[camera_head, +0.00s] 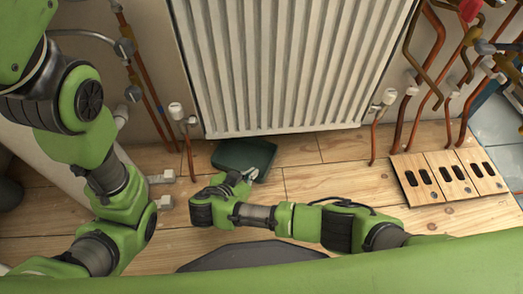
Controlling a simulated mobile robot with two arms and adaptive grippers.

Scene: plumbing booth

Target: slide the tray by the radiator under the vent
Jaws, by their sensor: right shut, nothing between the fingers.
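The dark green tray (243,153) lies on the wooden floor just below the lower edge of the white radiator (290,70), left of its middle. My right gripper (248,174) is shut and empty, pointing at the tray's near edge. It overlaps that edge in the picture; I cannot tell whether it touches. A white valve (176,110) sits by the radiator's lower left corner and another (389,97) by its lower right; I cannot tell which fitting is the vent. My left arm comes in from the left, but its gripper is not in view.
Copper pipes (437,80) run down the wall at the right. A wooden board with dark slots (448,178) lies on the floor there. A white panel (60,145) stands at the left. The floor between the tray and the board is clear.

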